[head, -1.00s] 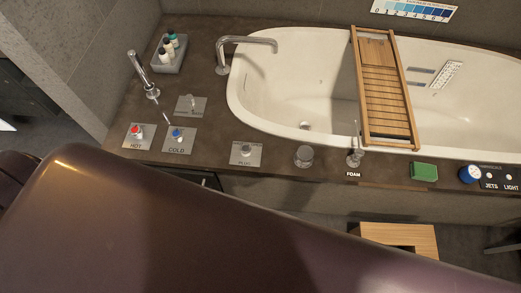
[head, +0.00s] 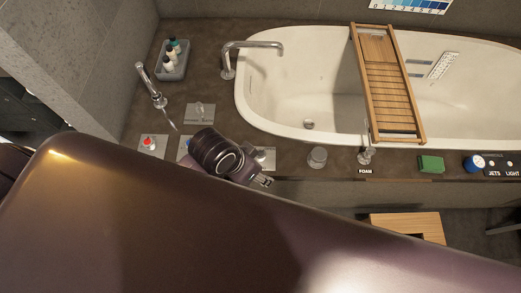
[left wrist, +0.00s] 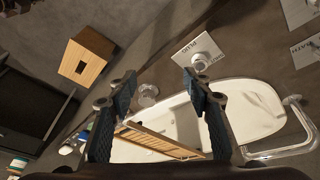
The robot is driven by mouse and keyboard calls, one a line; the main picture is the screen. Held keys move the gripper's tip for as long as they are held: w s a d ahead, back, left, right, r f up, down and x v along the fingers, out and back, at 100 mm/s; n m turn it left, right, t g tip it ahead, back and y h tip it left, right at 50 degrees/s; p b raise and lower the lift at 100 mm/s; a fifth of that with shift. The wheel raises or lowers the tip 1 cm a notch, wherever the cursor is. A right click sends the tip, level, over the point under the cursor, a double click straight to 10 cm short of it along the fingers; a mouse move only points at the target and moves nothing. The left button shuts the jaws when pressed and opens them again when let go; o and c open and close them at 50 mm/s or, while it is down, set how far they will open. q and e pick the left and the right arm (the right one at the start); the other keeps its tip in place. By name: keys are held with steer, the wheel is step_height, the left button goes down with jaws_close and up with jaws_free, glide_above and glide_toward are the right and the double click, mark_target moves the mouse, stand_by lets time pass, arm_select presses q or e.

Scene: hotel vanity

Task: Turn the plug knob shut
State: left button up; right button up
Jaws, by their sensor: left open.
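The plug knob (left wrist: 201,63) stands on a pale square plate (left wrist: 188,50) in the left wrist view, just beyond the right fingertip. In the head view a corner of the plug plate (head: 269,158) shows; the knob there is hidden behind my left wrist. My left gripper (head: 264,181) hangs over the front edge of the tub deck in the head view. In the left wrist view my left gripper (left wrist: 158,86) is open, with nothing between its fingers. My right gripper is not in view.
The hot knob (head: 149,143) stands left of my wrist. A glass (head: 317,157) and the foam fixture (head: 366,156) stand to the right. The bathtub (head: 300,95) carries a wooden tray (head: 391,88). A wooden stool (head: 405,224) is below the deck.

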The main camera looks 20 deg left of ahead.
arm_select(q)
steer(key=w+d+f+m+g+h, duration=0.1)
steer(key=w+d+m, duration=0.2)
steer(key=d, duration=0.3)
steer(key=m+g+y, duration=0.2)
steer(key=m+y, duration=0.1)
steer(key=y, duration=0.1)
glide_above(261, 153)
step_height(261, 153, down, 6)
steer(key=shift+s+r, duration=0.1)
steer(key=shift+s, duration=0.05)
steer(key=shift+a+f, duration=0.15)
steer(key=shift+f, duration=0.25)
step_height(261, 153, down, 7)
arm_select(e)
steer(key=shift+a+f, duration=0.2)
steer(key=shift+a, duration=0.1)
